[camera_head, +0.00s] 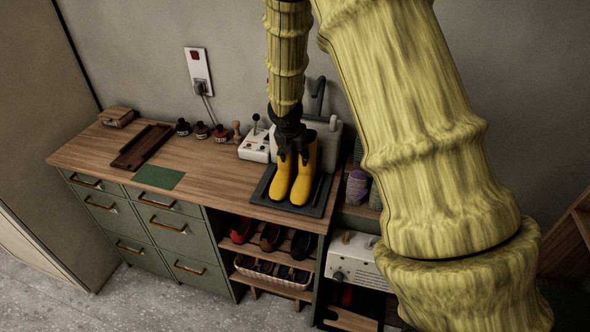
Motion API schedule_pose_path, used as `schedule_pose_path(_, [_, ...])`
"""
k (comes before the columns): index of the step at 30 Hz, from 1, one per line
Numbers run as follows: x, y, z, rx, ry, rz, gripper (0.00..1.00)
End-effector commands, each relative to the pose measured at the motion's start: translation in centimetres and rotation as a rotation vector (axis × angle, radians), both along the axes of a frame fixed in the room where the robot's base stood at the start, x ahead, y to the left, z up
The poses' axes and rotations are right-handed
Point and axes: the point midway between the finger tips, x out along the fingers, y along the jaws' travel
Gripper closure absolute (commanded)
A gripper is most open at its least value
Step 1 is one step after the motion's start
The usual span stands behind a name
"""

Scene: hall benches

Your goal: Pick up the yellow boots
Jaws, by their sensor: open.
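The pair of yellow boots (303,182) stands upright on a dark tray (314,209) near the right end of the wooden bench top. My gripper (290,148) is open and points down at the tops of the boots, with its dark fingers at their upper edge. The fingers overlap the boot tops in this view. I cannot tell whether they touch the boots or reach inside them. My arm comes down from above and covers the area to the right.
A white device (255,147) with a knob stands just left of the tray, and a pale machine (328,139) behind it. A green mat (158,177) and wooden tray (143,147) lie further left. Shoes (271,237) fill the open shelves below. The bench's front left is clear.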

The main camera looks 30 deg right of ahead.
Motion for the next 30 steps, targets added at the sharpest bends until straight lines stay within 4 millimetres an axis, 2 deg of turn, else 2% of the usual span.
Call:
schedule_pose_path(6, [0.02,-0.01,-0.04,0.0,0.0,0.0,0.5])
schedule_pose_path(12, [0.01,0.0,-0.03,0.0,0.0,0.0,0.87])
schedule_pose_path(14, [0.01,0.0,-0.03,0.0,0.0,0.0,0.98])
schedule_pose_path(15, [0.0,0.0,-0.03,0.0,0.0,0.0,1.0])
schedule_pose_path(30, [0.06,-0.02,0.27,0.0,-0.002,-0.001,1.0])
